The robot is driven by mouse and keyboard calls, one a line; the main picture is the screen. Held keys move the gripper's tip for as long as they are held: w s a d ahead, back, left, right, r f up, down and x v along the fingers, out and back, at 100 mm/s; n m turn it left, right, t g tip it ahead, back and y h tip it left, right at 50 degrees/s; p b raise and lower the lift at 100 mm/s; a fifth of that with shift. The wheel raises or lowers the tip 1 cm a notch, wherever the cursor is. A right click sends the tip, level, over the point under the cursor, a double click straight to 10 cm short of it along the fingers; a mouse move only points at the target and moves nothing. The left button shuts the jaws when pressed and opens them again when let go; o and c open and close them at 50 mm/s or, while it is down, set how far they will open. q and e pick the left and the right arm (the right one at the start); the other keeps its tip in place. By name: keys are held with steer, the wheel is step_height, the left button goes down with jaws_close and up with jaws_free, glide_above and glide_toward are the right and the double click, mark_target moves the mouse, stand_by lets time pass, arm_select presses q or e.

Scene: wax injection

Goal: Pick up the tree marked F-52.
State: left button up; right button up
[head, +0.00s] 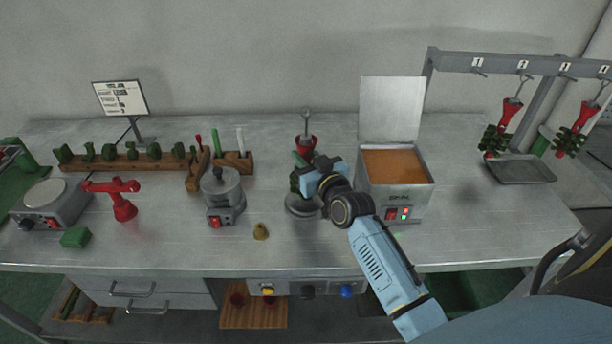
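A tree with a red cup (306,143), a metal hook on top and dark green pieces below stands upright on a round grey stand (300,206) at mid-table. My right gripper (308,182) is at this tree, in front of its green part and hiding much of it. Its fingers are too small and covered to show whether they grip. Two similar red and green trees hang from the rack on the right, one tree (497,132) nearer the middle and one tree (573,135) farther right. I cannot read F-52 on any tree. My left gripper is out of view.
An open-lidded box of orange-brown wax (428,196) stands right of my gripper, close to my forearm. A grey pot (222,190) stands left. A grey tray (522,169) lies under the rack (500,62).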

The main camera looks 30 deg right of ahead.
jaws_close()
